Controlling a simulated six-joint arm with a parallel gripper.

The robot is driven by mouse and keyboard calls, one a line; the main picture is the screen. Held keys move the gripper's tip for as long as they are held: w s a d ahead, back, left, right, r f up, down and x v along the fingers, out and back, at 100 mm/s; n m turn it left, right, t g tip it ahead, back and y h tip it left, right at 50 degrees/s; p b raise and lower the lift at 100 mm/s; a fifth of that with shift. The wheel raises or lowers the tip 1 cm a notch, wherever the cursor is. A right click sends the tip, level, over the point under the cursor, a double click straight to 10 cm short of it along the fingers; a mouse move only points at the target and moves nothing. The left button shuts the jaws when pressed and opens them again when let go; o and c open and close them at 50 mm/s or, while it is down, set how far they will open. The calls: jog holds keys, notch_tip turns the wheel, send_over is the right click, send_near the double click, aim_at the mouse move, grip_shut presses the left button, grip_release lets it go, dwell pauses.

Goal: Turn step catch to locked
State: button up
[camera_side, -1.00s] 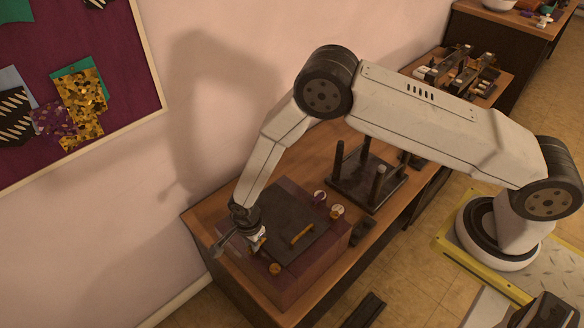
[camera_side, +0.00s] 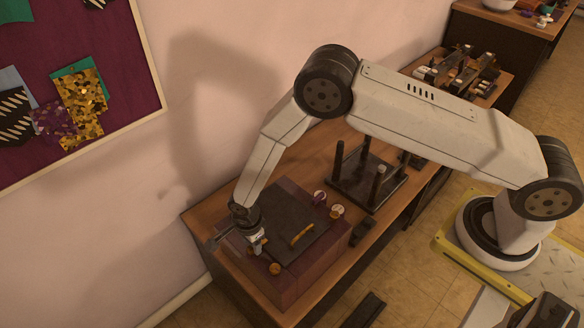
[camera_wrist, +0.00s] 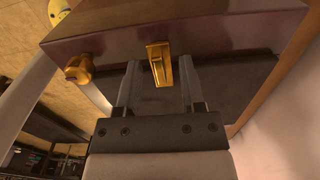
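A purple box (camera_side: 310,265) with a dark top panel (camera_side: 285,212) stands on the wooden bench. In the wrist view a gold catch (camera_wrist: 158,62), a tilted flat tab, sits on the box between my fingers. I take it for the step catch; no marking shows its locked side. My gripper (camera_wrist: 158,68) is open, one finger on each side of the catch, with a small gap visible on both sides. In the side view my gripper (camera_side: 259,248) is low over the left part of the box and hides the catch.
A gold knob (camera_wrist: 78,68) sits beside the catch; the side view shows a gold knob (camera_side: 275,269) near the box's front edge. A gold handle (camera_side: 302,235) crosses the top panel. Two round white-faced parts (camera_side: 337,211) sit at the right. A dark post stand (camera_side: 366,185) is behind.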

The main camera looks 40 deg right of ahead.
dwell(0.3)
jog(key=shift+r, duration=3.9)
jog(key=shift+r, duration=0.1)
jog(key=shift+d+r, duration=0.2)
jog(key=s+d+r+n+t, duration=0.1)
jog(key=s+d+r+n, duration=0.2)
jog(key=d+r+n, duration=0.8)
jog(key=s+d+r+n+t, duration=0.1)
jog(key=s+d+r+n, duration=0.6)
jog(key=s+d+r, duration=0.1)
jog(key=shift+s+d+t, duration=0.3)
jog(key=shift+s+d, duration=0.4)
jog(key=shift+s, duration=0.55)
